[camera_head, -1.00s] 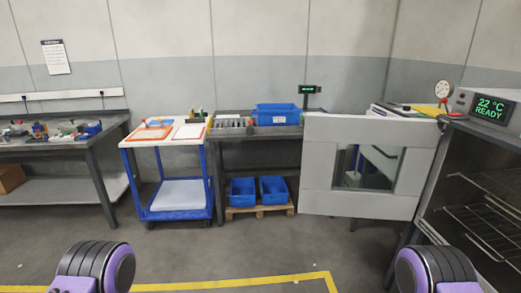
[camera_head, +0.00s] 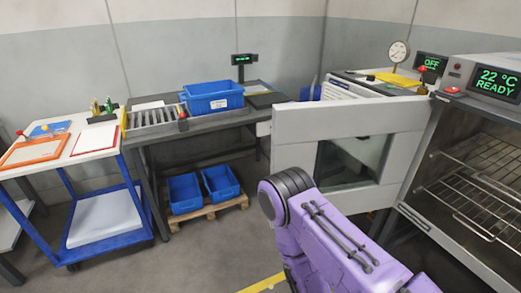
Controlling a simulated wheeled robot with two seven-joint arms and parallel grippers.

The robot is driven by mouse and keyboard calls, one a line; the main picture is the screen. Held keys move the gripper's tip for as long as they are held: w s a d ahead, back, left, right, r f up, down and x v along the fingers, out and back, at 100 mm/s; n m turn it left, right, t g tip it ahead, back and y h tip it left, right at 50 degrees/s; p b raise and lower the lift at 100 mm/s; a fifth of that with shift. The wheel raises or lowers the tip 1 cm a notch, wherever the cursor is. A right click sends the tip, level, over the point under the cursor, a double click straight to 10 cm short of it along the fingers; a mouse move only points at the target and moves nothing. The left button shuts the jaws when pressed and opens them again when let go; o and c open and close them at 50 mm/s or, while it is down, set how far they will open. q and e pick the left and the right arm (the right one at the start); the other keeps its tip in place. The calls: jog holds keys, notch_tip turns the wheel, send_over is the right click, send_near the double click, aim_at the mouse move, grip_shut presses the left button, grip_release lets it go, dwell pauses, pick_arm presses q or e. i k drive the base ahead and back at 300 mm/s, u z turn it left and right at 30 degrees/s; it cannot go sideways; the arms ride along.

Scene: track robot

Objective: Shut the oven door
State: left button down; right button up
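The oven (camera_head: 470,190) stands at the right with its front opening uncovered and wire racks (camera_head: 480,195) inside. Its display (camera_head: 494,83) reads 22 °C READY. The grey oven door (camera_head: 340,122), with a square window (camera_head: 352,160), stands wide open, swung out to the left of the opening. My purple right arm (camera_head: 340,235) reaches in from the lower right, and its bent joint covers the door's lower left part. I cannot tell whether the arm touches the door. Neither gripper shows.
A blue-framed cart (camera_head: 70,225) stands at the left. Beside it a grey table (camera_head: 225,118) bears a blue bin (camera_head: 212,98), with two blue bins (camera_head: 200,188) on a pallet below. A bench with a gauge (camera_head: 398,52) is behind the door. Floor between cart and arm is clear.

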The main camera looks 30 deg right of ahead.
aim_at(297, 128)
jog(key=z, duration=0.35)
jog(key=i, duration=0.85)
jog(key=z, duration=0.65)
